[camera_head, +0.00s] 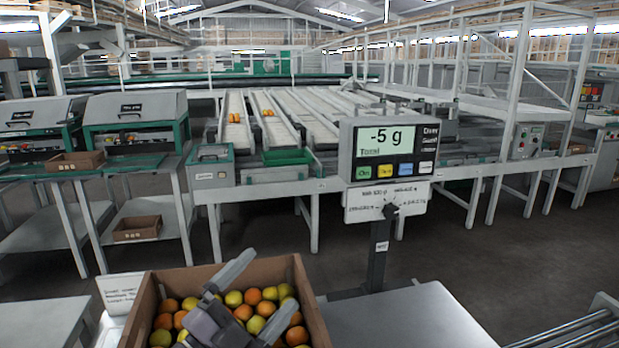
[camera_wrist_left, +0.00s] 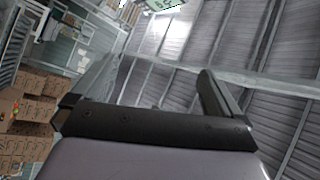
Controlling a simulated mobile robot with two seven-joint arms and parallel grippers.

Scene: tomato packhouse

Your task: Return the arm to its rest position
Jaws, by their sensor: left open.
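My left gripper (camera_head: 270,281) is in the head view at the bottom, in front of and above a cardboard box (camera_head: 313,302) of tomatoes. Its two fingers are spread apart with nothing between them. It also shows in the left wrist view (camera_wrist_left: 140,86), open and empty, with the roof behind it. The gripper hides part of the red, orange and yellow-green tomatoes (camera_head: 233,299). My right gripper is in neither view.
A scale display (camera_head: 391,150) reading "-5 g" stands on a post behind a bare metal platform (camera_head: 410,318), right of the box. A small sign card (camera_head: 121,292) stands left of the box. Rollers (camera_head: 575,330) lie at the lower right. Conveyor lanes (camera_head: 285,112) are farther back.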

